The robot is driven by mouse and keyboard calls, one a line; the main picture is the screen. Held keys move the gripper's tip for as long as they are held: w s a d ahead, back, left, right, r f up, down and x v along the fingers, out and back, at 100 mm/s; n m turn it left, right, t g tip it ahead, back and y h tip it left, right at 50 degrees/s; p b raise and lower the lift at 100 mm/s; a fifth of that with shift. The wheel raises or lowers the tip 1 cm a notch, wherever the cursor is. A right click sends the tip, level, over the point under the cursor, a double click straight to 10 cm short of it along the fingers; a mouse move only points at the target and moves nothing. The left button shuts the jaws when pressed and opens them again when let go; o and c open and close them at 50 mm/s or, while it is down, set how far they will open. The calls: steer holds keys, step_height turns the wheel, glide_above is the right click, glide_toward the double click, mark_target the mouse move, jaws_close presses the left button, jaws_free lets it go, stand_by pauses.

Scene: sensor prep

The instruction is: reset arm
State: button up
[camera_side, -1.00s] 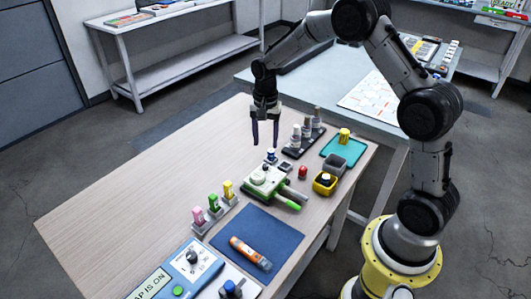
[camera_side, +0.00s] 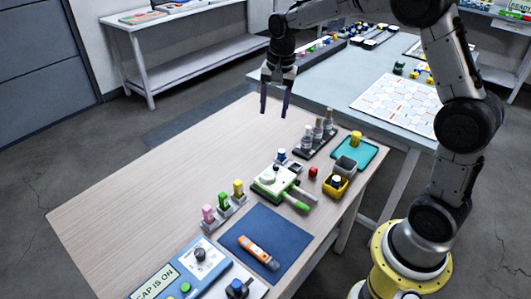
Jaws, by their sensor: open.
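My gripper (camera_side: 275,107) hangs above the far end of the wooden table (camera_side: 130,195), fingers pointing down. The fingers are apart with nothing between them. Below it and nearer the camera, a white and green device (camera_side: 272,182) with a green handle stands on the table. An orange pen-like injector (camera_side: 258,252) lies on a dark blue mat (camera_side: 282,232), clear of my gripper.
A row of pink, green and yellow-topped items (camera_side: 223,202) stands left of the device. The table's left half is bare.

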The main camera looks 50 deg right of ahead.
steer(key=s+a+r+n+t, duration=0.2)
steer(key=s+a+r, duration=0.1)
steer(key=s+r, duration=0.35)
steer(key=s+a+r+n+t, duration=0.1)
steer(key=s+a+r+n, duration=0.15)
steer(key=s+r, duration=0.45)
steer(key=s+a+f+n, duration=0.1)
steer(key=s+f+n, duration=0.2)
steer(key=s, duration=0.4)
steer(key=s+a+f+n+t, duration=0.1)
steer(key=s+f+n, duration=0.3)
steer(key=s, duration=0.3)
steer(key=shift+s+n, duration=0.25)
steer(key=shift+n, duration=0.3)
